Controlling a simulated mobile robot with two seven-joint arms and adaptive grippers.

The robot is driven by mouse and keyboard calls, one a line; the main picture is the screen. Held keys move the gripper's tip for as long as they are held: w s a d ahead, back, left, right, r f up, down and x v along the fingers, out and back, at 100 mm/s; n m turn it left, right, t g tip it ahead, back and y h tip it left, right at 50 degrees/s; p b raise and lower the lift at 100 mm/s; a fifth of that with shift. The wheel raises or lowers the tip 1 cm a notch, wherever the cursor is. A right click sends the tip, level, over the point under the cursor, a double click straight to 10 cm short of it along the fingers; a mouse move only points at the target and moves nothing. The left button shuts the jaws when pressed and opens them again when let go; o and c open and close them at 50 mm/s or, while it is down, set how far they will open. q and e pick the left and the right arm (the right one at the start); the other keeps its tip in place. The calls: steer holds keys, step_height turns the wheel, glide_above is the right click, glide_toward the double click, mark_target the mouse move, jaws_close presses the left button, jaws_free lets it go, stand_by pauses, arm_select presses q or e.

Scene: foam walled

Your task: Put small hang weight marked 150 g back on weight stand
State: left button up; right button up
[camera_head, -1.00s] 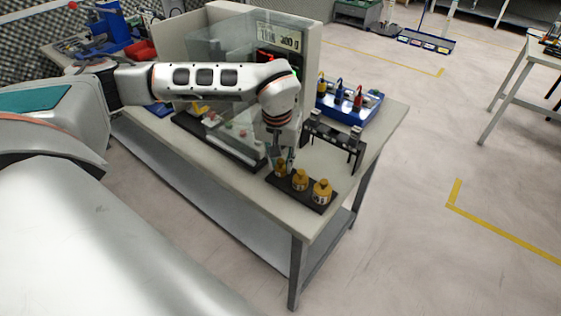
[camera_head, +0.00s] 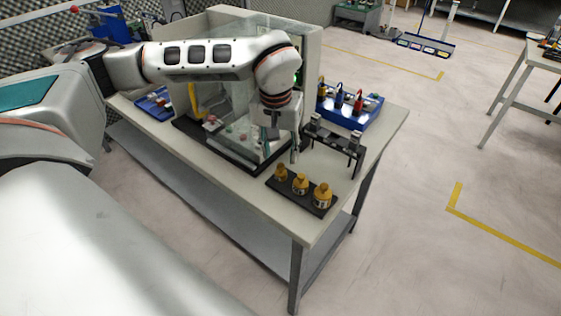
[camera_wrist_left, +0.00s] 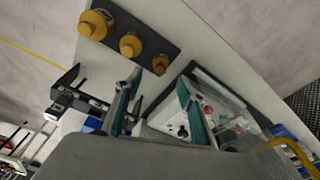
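The weight stand is a dark strip (camera_head: 319,208) on the near right of the table. Three brass knobbed weights stand on it in a row. The small weight (camera_head: 281,174) is at the left end, upright. The middle weight (camera_head: 300,183) and the largest weight (camera_head: 322,195) follow to its right. The markings are too small to read. In the left wrist view the small weight (camera_wrist_left: 160,63) sits on the strip, clear of the fingers. My left gripper (camera_head: 284,148) is above and behind the small weight, apart from it. Its teal-padded fingers (camera_wrist_left: 158,95) are spread with nothing between them. My right gripper is out of view.
A glass-walled balance case (camera_head: 226,118) stands behind the arm. A black rack (camera_head: 334,140) is right of the gripper. A blue tray (camera_head: 368,113) with hooked coloured weights lies behind it. The table's front edge is close to the stand.

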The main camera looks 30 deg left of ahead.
arm_select(q)
steer(key=r, duration=0.3)
steer(key=s+r, duration=0.1)
steer(key=r, duration=0.1)
steer(key=shift+d+r, duration=0.1)
steer(key=shift+r, duration=0.15)
stand_by(0.3)
